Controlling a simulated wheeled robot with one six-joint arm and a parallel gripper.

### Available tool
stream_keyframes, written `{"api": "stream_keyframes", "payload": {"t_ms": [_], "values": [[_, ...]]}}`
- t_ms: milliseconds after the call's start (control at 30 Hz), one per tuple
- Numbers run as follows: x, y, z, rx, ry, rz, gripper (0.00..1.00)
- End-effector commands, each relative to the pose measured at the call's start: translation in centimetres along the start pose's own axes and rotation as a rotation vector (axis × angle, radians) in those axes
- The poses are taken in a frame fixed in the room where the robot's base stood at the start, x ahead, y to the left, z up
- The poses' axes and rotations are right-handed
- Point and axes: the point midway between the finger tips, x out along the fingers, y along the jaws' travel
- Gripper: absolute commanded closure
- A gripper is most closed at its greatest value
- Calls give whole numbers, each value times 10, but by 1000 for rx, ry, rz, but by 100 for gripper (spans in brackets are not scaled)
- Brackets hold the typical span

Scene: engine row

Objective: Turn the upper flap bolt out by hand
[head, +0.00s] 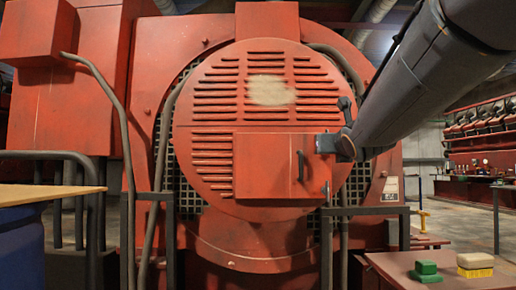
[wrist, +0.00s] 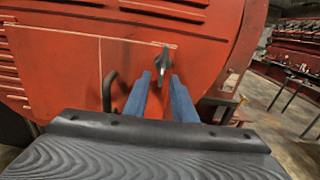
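The flap (head: 268,165) is a red rectangular panel with a dark handle (head: 301,165), set in the round louvred cover. It fills the left of the wrist view (wrist: 60,75), with its handle there too. A dark tapered bolt (wrist: 162,62) stands near the flap's right side, between the tips of my gripper's blue fingers (wrist: 161,77). The fingers are apart, with a gap around the bolt; I cannot tell whether either touches it. In the head view my gripper (head: 325,143) is at the flap's upper right corner and hides the upper bolt.
Grey rails (head: 365,211) stand in front of the engine. A red bench (head: 440,270) at the lower right holds a green block (head: 427,271) and a yellow-and-white block (head: 475,265). A wooden-topped surface (head: 40,192) is at the left. Open floor lies right of the engine.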

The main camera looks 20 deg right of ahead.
Motion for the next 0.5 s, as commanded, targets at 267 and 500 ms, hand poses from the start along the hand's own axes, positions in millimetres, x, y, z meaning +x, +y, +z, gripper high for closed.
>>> {"api": "stream_keyframes", "payload": {"t_ms": [267, 500], "values": [[-26, 0, 4, 1, 1, 2, 76], [-36, 1, 4, 2, 1, 6, 76]]}}
